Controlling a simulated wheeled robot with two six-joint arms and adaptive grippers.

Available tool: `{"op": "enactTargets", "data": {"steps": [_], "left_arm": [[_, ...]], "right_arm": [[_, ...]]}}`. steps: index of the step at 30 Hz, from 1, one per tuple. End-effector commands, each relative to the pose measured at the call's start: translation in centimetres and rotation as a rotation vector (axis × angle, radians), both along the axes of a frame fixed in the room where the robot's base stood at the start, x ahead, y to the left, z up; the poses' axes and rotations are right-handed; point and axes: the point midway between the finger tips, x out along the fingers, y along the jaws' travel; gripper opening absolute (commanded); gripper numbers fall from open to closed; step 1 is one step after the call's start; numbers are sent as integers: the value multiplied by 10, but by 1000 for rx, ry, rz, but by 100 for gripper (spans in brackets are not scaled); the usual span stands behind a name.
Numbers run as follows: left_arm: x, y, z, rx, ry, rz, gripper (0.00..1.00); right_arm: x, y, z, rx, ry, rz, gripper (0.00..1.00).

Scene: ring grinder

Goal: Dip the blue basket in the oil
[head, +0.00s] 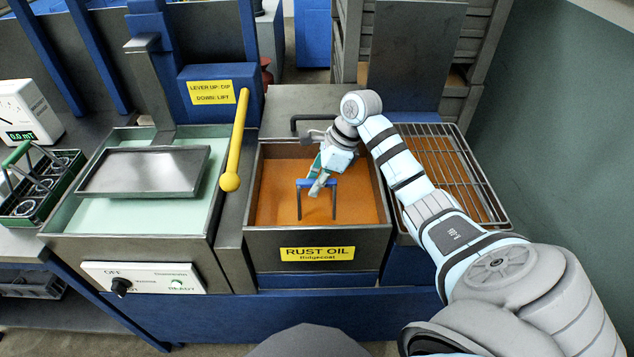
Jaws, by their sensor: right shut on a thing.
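The rust oil tank (270,240) stands in the middle, full of orange-brown oil (281,203). The blue basket's handle (304,183) stands upright above the oil on dark side posts. The rest of the basket is not visible; the posts run down to the oil and the body appears to be under the surface. My right gripper (320,186) reaches in from the right over the tank and is shut on the handle's crossbar, near its middle. My left gripper is out of view.
A wire drain rack (458,172) over an orange tray lies right of the tank, under my right arm. Left is a pale green tank (130,213) with a metal plate (145,172) and a yellow lever (236,140). A green basket (42,190) with rings sits far left.

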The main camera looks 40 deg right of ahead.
Motion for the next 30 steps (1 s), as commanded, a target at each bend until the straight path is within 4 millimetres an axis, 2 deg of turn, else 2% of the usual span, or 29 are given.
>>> {"op": "enactTargets", "data": {"steps": [5, 30], "left_arm": [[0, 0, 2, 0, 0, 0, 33], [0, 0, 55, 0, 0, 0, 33]], "right_arm": [[0, 0, 3, 0, -2, 1, 0], [0, 0, 73, 0, -2, 1, 0]]}}
